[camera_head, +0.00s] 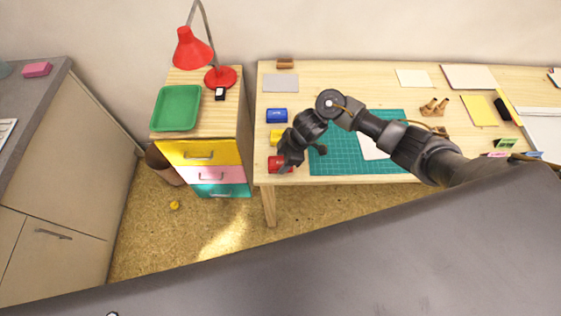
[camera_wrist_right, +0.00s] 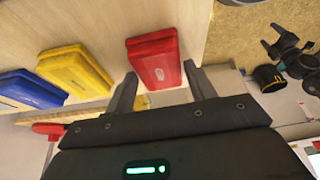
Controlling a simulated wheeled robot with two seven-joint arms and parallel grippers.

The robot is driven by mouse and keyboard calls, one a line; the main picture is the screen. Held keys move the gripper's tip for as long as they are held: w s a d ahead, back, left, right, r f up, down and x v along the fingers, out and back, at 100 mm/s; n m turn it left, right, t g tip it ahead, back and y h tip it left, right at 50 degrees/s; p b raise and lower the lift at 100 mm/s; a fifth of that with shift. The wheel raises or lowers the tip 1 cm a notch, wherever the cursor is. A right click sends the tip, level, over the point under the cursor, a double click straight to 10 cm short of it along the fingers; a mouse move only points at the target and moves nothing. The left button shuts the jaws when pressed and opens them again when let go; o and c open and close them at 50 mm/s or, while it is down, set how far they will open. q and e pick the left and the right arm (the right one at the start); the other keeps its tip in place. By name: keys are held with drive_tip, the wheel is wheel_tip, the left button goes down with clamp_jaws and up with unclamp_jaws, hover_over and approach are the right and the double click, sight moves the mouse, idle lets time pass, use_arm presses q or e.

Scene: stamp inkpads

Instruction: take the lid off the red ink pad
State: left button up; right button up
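The red ink pad (camera_head: 280,165) lies near the front left corner of the light wooden table. In the right wrist view the red ink pad (camera_wrist_right: 154,60) shows its red top with a pale label, so its lid looks on. My right gripper (camera_head: 288,160) is over it in the head view and covers part of it. In the right wrist view my right gripper (camera_wrist_right: 160,70) is open, one finger by each side of the pad's near end, with nothing held. Whether the fingers touch the pad is unclear. My left gripper is not in the head view.
A yellow ink pad (camera_head: 276,136) and a blue ink pad (camera_head: 276,115) lie in a row behind the red one. A green cutting mat (camera_head: 335,165) with white paper is to the right. The table's front edge is close. Drawers (camera_head: 205,173) stand to the left.

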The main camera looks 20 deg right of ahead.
drive_tip(key=c, duration=0.6)
drive_tip(key=shift+r, duration=0.1)
